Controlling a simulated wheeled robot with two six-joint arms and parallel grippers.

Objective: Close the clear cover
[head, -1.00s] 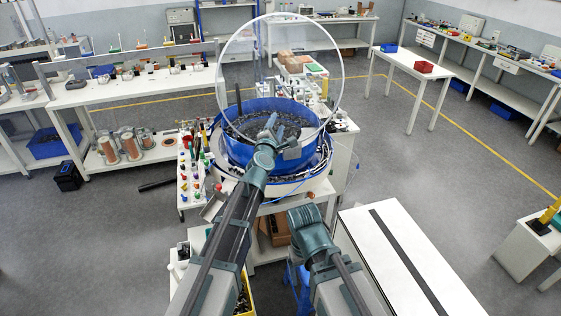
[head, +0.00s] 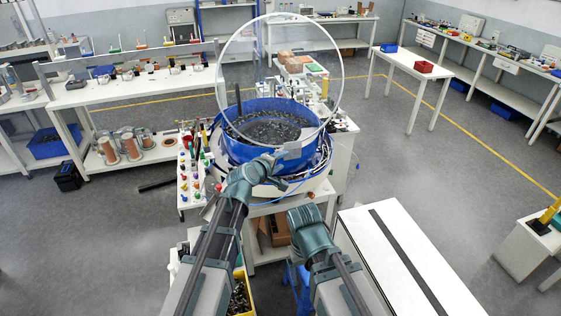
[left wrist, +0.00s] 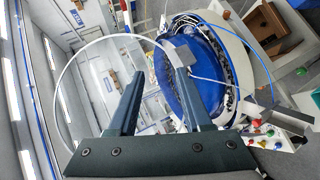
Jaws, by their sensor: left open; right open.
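The clear cover (head: 281,68) is a round transparent disc with a white rim. It stands raised and open above the blue bowl (head: 240,152), which holds many small dark parts. A grey block sits at the bowl's near rim. My left gripper (head: 277,158) is open and empty at the near side of the bowl, below the cover. In the left wrist view its two fingers (left wrist: 158,78) are spread, with the cover's rim (left wrist: 62,88) curving behind them and the bowl (left wrist: 185,85) to the right. My right gripper (head: 308,222) is lower, near the white bench; its fingertips are hard to see.
A panel with coloured knobs (head: 188,170) stands left of the bowl. A white table top with a dark strip (head: 405,255) lies at right. A yellow bin (head: 243,290) of parts is below. Open floor lies farther right.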

